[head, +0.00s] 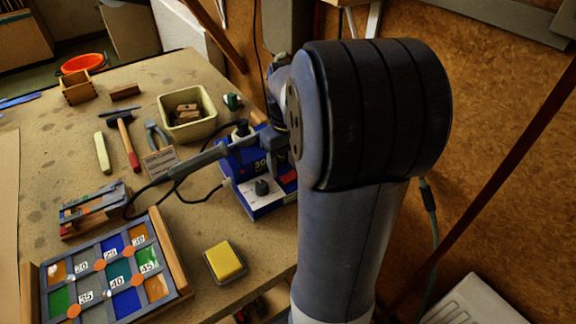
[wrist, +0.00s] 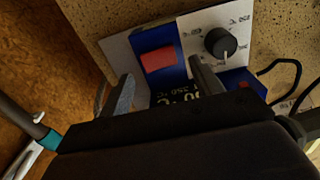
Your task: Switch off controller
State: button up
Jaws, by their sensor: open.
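The controller (head: 255,190) is a blue and white box with a black knob (head: 262,187), a lit display and a red switch (head: 289,177). It stands on the workbench, partly hidden by my arm in the head view. In the wrist view the controller (wrist: 200,22) is close, with its red switch (wrist: 159,59) seen between and just beyond the fingertips of my gripper (wrist: 161,68). My gripper is open and empty. The knob (wrist: 220,41) is to the right of the right finger. I cannot tell whether a fingertip touches the controller. The switch's tilt is unclear.
A soldering iron (head: 198,160) with a cable lies left of the controller. A yellow sponge (head: 225,260) and the leaded glass panel (head: 92,282) are at the front. A bin (head: 203,128), pliers (head: 154,134) and a hammer (head: 126,140) lie farther back.

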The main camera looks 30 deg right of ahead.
aim_at(288, 175)
notch_tip(288, 175, up, 9)
dwell(0.3)
jog(key=shift+f, duration=0.1)
notch_tip(288, 175, down, 11)
jog(key=shift+s+r, duration=0.1)
jog(key=shift+r, duration=0.05)
jog(key=shift+d+y, duration=0.2)
jog(key=shift+y, duration=0.4)
dwell(0.4)
